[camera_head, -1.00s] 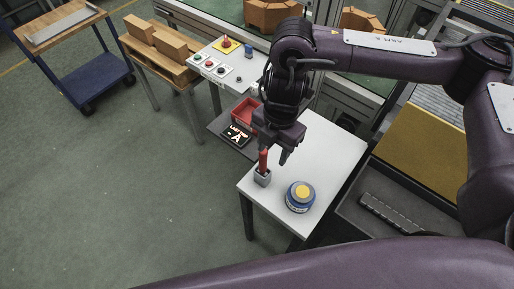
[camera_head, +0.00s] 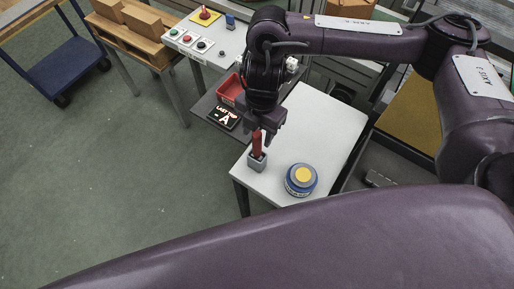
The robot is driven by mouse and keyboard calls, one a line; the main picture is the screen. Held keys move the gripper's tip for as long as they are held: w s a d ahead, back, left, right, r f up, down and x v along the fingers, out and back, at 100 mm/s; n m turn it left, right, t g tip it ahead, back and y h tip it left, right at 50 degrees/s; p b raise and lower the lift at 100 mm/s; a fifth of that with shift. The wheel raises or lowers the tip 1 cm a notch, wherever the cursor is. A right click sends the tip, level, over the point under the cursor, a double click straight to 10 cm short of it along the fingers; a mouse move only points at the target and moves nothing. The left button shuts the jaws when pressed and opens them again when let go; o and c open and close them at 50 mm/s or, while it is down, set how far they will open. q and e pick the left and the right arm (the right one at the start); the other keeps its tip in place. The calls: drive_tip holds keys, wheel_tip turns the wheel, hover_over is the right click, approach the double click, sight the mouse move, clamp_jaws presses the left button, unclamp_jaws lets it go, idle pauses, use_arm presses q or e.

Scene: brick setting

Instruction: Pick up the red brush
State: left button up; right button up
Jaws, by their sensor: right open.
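The red brush (camera_head: 257,143) stands upright in a small grey holder (camera_head: 257,161) on the white table (camera_head: 318,130). My right gripper (camera_head: 262,138) points down right at the brush's upper part, with its fingers close around or beside it. The fingers are open; I cannot tell whether they touch the brush. My left arm's purple link crosses the bottom of the view, and my left gripper is not visible.
A blue round tin with a yellow lid (camera_head: 301,180) stands right of the holder. A red bin (camera_head: 231,90) and a black sign (camera_head: 224,118) sit behind on a dark surface. A button panel (camera_head: 205,40) stands further back. The table's middle is clear.

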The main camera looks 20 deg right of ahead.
sight(257, 151)
drive_tip(key=f, duration=0.1)
drive_tip(key=f+p, duration=0.1)
drive_tip(key=f, duration=0.1)
drive_tip(key=shift+s+a+f, duration=0.2)
drive_tip(key=shift+f, duration=0.35)
clamp_jaws()
